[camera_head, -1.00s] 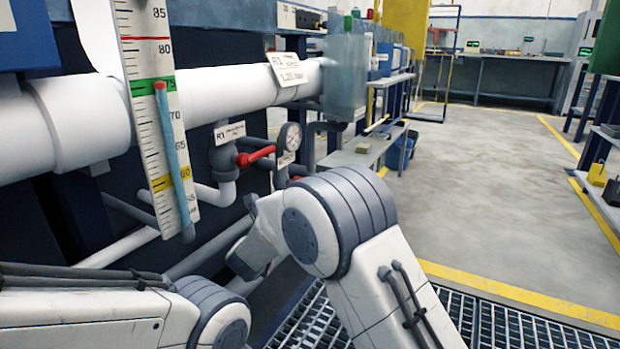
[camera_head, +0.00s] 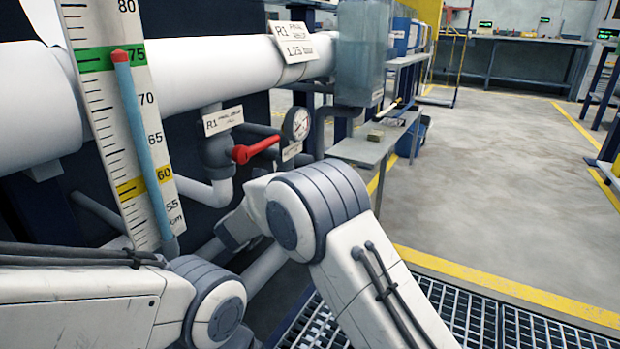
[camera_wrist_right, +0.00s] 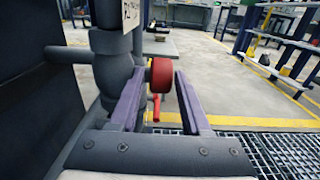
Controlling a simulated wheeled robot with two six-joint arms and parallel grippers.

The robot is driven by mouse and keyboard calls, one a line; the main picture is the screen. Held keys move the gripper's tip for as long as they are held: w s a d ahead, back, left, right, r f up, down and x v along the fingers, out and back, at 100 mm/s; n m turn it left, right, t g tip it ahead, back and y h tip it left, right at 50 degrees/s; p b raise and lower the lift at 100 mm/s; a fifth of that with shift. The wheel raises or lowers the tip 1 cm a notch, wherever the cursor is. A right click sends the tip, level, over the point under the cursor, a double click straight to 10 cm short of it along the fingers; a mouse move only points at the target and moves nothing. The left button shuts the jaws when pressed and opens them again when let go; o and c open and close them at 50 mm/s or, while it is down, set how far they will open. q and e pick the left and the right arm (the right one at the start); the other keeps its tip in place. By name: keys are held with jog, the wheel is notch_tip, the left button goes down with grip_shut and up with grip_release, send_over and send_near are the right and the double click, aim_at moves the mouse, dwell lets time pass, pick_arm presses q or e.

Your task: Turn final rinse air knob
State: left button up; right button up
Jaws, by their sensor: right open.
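A red round knob (camera_wrist_right: 161,75) with a thin red bar hanging below it shows in the right wrist view, on the right side of a dark vertical pipe fitting. My right gripper (camera_wrist_right: 155,85) is open, its two purple-grey fingers on either side of the knob in the picture; contact cannot be told. In the head view a red lever handle (camera_head: 256,149) sits on a grey valve (camera_head: 217,152) under the big white pipe. Whether it is the same part is unclear. My right arm hides its fingertips there. My left gripper is out of view.
A pressure gauge (camera_head: 297,123) is right of the red handle. A tall level scale (camera_head: 110,120) with a blue tube stands left. The white pipe (camera_head: 220,75) runs into a grey box (camera_head: 361,55). A low bench (camera_head: 365,145) and open floor lie right.

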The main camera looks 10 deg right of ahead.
jog(key=b+x, duration=0.2)
jog(key=x, duration=0.4)
jog(key=shift+d, duration=0.2)
jog(key=shift+w, duration=0.1)
jog(key=shift+c, duration=0.3)
grip_shut()
jog(key=g+y+p, duration=0.1)
jog(key=p, duration=0.3)
jog(key=f+g+y+p, duration=0.1)
jog(key=g+p, duration=0.1)
jog(key=p, duration=0.2)
jog(key=shift+f, duration=0.1)
